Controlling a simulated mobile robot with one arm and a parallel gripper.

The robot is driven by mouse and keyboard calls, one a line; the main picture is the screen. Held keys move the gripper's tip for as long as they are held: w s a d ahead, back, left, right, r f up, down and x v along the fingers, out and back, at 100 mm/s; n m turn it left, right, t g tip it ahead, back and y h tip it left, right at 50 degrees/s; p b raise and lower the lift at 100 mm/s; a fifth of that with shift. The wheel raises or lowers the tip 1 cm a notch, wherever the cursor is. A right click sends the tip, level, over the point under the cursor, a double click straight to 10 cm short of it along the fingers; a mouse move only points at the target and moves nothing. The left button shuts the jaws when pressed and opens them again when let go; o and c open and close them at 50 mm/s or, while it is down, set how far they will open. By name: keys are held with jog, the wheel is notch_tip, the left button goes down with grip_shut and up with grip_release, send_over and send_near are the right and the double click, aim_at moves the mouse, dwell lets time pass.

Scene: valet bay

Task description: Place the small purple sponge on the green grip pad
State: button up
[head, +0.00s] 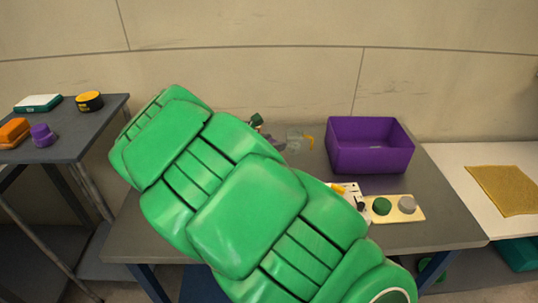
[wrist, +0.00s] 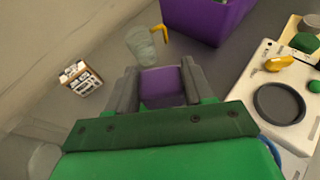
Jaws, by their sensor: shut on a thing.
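The small purple sponge (wrist: 162,88) shows in the wrist view as a purple block between the two grey fingers of my gripper (wrist: 158,76). The gripper is shut on it, with the grey table surface beyond. In the head view my large green arm covers the middle of the picture, and the gripper and sponge are hidden behind it. I cannot make out a green grip pad in either view; it may be hidden behind my arm.
A purple bin (head: 370,147), a clear jug with a yellow handle (wrist: 141,46), a small patterned box (wrist: 80,77) and a white device with a dark ring (wrist: 282,103) are on the middle table. A left table (head: 85,140) holds several items; a yellow mat (head: 503,188) lies right.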

jog(key=shift+w+a+f, duration=0.15)
jog(key=shift+w+f, duration=0.7)
jog(key=shift+f, duration=0.2)
jog(key=shift+w+a+f, duration=0.15)
jog(key=shift+w+f, duration=0.65)
jog(key=shift+f, duration=0.2)
jog(key=shift+w+f, duration=0.1)
jog(key=shift+f, duration=1.45)
jog(key=shift+f, duration=0.15)
jog(key=o, duration=1)
jog(key=shift+s+a+r, duration=0.2)
jog(key=shift+r, duration=0.05)
jog(key=v, duration=1.1)
jog(key=shift+s+a+r, duration=0.15)
